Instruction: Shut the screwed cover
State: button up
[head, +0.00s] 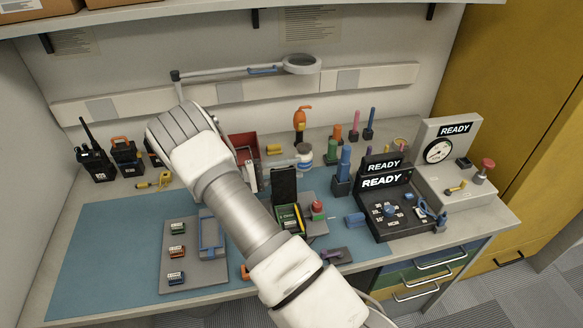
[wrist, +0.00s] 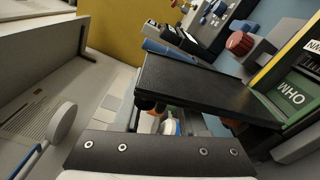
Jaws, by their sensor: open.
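The tester (head: 289,218), a green and yellow box, stands on the bench with its black cover (head: 284,182) raised upright at its far side. In the wrist view the cover (wrist: 205,90) is a broad dark panel crossing the middle, close in front of my gripper (wrist: 168,122). The green tester face marked OHM (wrist: 290,95) is at right. My gripper is open; its fingers are partly hidden behind the panel, and I cannot tell whether they touch it. In the head view my arm hides most of the gripper.
A red-knobbed block (head: 317,208) stands right of the tester. Black READY consoles (head: 388,205) and a grey gauge unit (head: 445,160) are farther right. A grey tray (head: 190,270) with small modules lies at left. The blue mat (head: 110,240) is mostly clear at left.

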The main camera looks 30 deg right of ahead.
jog(key=shift+c, duration=0.3)
grip_shut()
dwell(1.2)
